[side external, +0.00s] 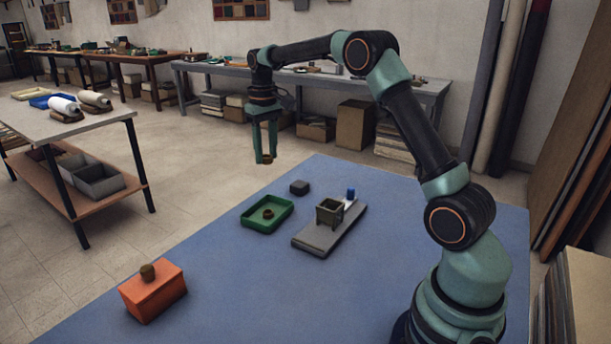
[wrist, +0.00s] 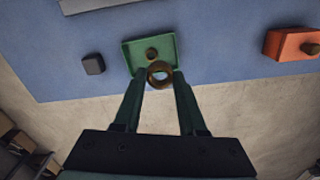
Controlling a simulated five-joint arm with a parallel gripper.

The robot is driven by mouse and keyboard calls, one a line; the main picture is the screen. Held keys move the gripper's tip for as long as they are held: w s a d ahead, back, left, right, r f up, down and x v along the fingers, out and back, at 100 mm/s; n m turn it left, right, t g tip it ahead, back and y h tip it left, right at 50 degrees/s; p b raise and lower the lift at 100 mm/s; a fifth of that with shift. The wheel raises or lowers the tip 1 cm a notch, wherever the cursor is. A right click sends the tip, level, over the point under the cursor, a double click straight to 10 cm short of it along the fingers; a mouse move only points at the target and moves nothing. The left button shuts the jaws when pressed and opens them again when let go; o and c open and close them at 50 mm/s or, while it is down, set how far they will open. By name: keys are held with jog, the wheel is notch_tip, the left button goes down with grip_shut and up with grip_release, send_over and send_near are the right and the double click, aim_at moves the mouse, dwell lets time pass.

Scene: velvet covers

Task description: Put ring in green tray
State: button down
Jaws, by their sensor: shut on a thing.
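My gripper (side external: 265,160) is shut on a small brown ring (side external: 268,159) and holds it in the air near the far edge of the blue surface. The green tray (side external: 286,211) lies on the blue surface, below and nearer than my gripper in the side view. A small brown piece (side external: 268,213) is in the tray; its exact shape is unclear. In the wrist view the green tray (wrist: 134,43) appears just beyond the held ring.
A dark block (side external: 299,187) lies behind the tray. A grey slab (side external: 324,240) right of it bears a grey-green open box (side external: 329,211) and a blue-topped piece (side external: 350,194). An orange box (side external: 153,294) with a brown knob stands front left. Blue surface is clear between them.

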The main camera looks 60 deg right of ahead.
aim_at(270, 216)
notch_tip(270, 216, down, 19)
jog(key=shift+f, duration=0.1)
dwell(0.4)
jog(key=shift+f, duration=0.25)
